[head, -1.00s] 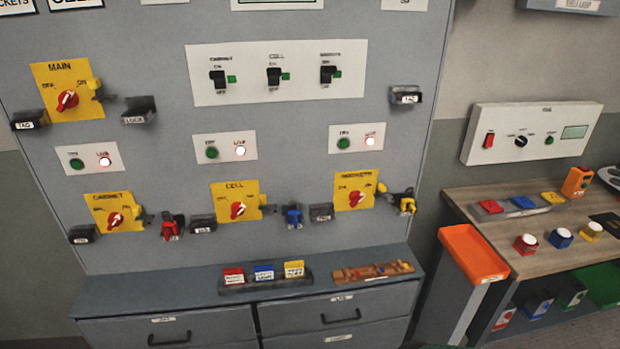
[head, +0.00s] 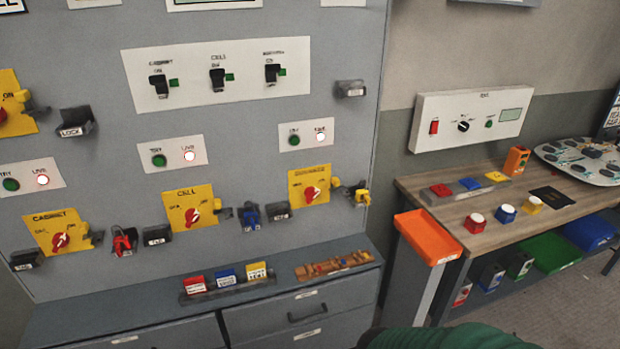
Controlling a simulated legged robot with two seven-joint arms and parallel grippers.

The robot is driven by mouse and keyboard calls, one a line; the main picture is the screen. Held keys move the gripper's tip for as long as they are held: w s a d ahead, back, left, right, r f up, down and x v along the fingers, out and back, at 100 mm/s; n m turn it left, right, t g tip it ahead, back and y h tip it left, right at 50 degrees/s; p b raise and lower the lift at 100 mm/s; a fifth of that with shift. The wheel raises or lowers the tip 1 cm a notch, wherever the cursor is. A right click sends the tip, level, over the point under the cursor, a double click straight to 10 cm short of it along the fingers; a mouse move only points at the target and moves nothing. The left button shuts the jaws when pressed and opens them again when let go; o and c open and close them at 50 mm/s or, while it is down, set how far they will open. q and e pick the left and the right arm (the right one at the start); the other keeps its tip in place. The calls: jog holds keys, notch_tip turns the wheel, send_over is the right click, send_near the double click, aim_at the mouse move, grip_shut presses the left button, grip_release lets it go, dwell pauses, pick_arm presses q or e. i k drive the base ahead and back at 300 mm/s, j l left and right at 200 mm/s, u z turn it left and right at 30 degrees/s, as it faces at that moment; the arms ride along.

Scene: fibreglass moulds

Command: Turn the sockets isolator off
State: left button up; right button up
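The sockets isolator is the rightmost yellow plate (head: 296,193) in the lower row on the grey panel, with a red rotary knob (head: 312,194). Its label is too blurred to read surely. The knob sits slanted, and its exact position against the markings is hard to tell. A yellow padlock (head: 362,196) hangs just right of the plate. Above, a white plate holds a green button (head: 294,141) and a lit LIVE lamp (head: 320,137). Neither of my grippers is in view.
The cell isolator (head: 175,210) and cabinet isolator (head: 43,240) stand to the left, with blue (head: 249,216) and red (head: 123,242) padlocks between. Drawers (head: 300,312) jut out below. An orange tray (head: 428,240) and a wooden bench (head: 450,208) stand at the right.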

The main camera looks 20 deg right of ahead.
aim_at(311, 192)
jog(key=i+l, duration=0.25)
jog(key=i, duration=0.25)
jog(key=i+l, duration=0.3)
jog(key=i, duration=0.2)
jog(key=k+z, duration=0.05)
